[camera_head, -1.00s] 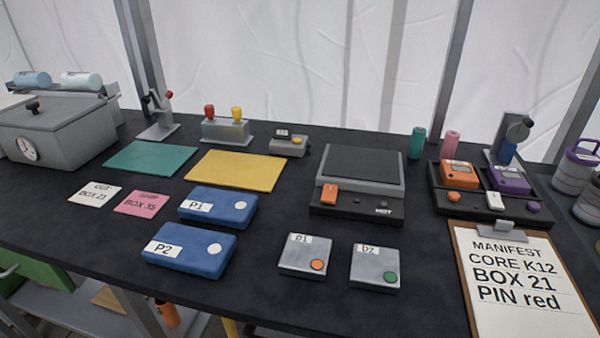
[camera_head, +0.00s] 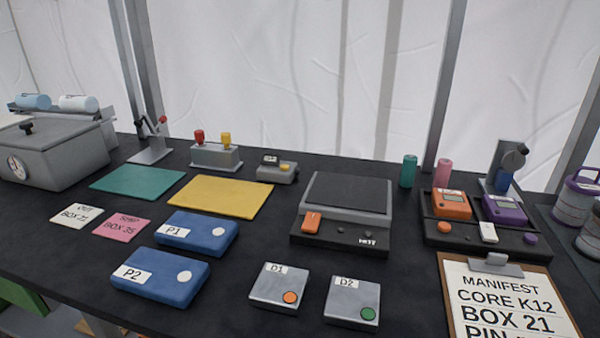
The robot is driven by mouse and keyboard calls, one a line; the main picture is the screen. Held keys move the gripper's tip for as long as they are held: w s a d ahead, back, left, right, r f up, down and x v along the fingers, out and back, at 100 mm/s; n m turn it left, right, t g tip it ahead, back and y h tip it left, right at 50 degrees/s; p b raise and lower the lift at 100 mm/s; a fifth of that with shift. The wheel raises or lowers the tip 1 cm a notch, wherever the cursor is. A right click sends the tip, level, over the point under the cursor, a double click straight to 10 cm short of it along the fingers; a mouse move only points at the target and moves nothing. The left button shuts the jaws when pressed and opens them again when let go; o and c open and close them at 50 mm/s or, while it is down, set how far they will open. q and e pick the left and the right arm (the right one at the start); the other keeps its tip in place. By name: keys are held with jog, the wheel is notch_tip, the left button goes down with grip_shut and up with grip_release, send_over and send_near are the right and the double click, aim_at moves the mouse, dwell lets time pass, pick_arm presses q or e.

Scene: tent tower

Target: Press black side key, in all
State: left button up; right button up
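No key plainly marked as the black side key stands out. The grey heating device (camera_head: 345,197) labelled HOT has a dark top plate, an orange rocker (camera_head: 311,222) and small dark knobs (camera_head: 367,233) on its black front strip. The grey boxes D1 (camera_head: 279,281) and D2 (camera_head: 350,296) carry an orange and a green button. Neither of my grippers is in view.
A black dock (camera_head: 470,238) holds orange and purple meters, with a white rocker between two knobs. A manifest clipboard (camera_head: 505,300) lies front right. Green (camera_head: 138,182) and yellow (camera_head: 222,198) mats lie left. A grey chest (camera_head: 60,155) stands far left.

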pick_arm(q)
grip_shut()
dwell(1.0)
